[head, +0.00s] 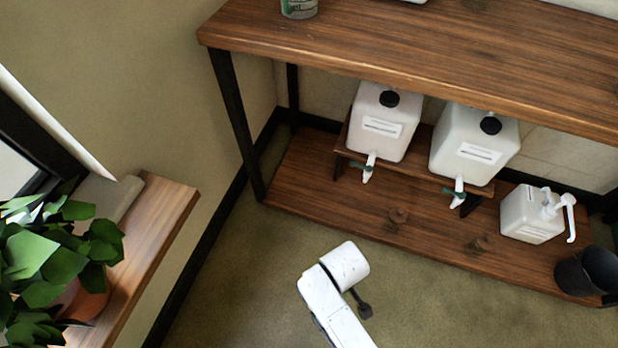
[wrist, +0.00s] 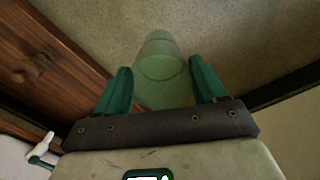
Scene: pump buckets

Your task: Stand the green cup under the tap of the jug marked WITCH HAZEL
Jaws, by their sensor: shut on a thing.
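In the wrist view my gripper (wrist: 160,78) has its teal fingers on either side of the translucent green cup (wrist: 159,62) and is shut on it. In the head view two white jugs stand on a low wooden riser, a left jug (head: 383,121) and a right jug (head: 473,146). Each has a black cap and a front label too small to read, so I cannot tell which is WITCH HAZEL. The left tap (head: 369,168) and right tap (head: 459,192) point down at the front. The cup and my gripper do not show in the head view.
The lower shelf (head: 330,203) has bare wood before the riser. A white pump bottle (head: 532,214) and a black bucket (head: 588,273) stand at its right. The upper shelf (head: 420,55) overhangs the jugs, with a dark leg (head: 236,125) at left. A plant (head: 50,250) sits far left.

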